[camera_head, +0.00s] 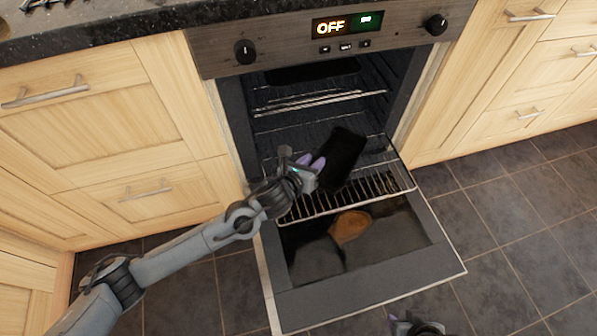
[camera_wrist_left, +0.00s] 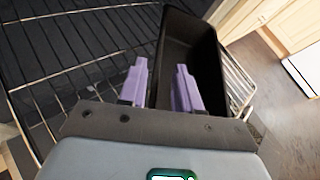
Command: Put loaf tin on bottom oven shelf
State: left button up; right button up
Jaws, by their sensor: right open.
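The loaf tin (camera_head: 343,158) is black, long and open-topped. It is over the lower oven shelf (camera_head: 398,181), a wire rack that extends out over the open door; in the left wrist view the tin (camera_wrist_left: 205,45) has rack wires on both sides. I cannot tell whether it rests fully on the wires. My left gripper (camera_head: 318,163) is at the tin's left side. In the left wrist view its purple fingers (camera_wrist_left: 160,78) are apart, with the tin's near side wall appearing between them. My right gripper (camera_head: 392,318) is partly in view at the bottom edge, open, away from the tin.
The oven door (camera_head: 380,289) is folded down, with a brown rounded patch in its glass that I cannot identify. A higher rack (camera_head: 315,101) is inside the oven. Wooden cabinets flank it. The tiled floor (camera_head: 510,230) at right is clear.

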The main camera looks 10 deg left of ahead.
pick_arm(q)
jog(key=s+n+p, duration=0.1)
jog(key=s+n, duration=0.3)
jog(key=s, duration=0.1)
jog(key=s+a+r+n+g+p, duration=0.1)
jog(key=s+n, duration=0.2)
jog(key=s, duration=0.2)
jog(key=s+a+r+n+g+y+p, duration=0.1)
jog(key=s+n, duration=0.3)
jog(key=s, duration=0.1)
jog(key=shift+n, duration=0.3)
jog(key=s+a+f+n+g+y, duration=0.1)
jog(key=s+a+f+n+g, duration=0.1)
jog(key=s+a+n, duration=0.5)
jog(key=s+a+f+n+g+y, duration=0.2)
jog(key=s+a+n+g, duration=0.3)
jog(key=s+n, duration=0.7)
jog(key=a+f+n, duration=0.1)
jog(key=n, duration=0.4)
jog(key=shift+s+a+y, duration=0.3)
jog(key=shift+a, duration=0.1)
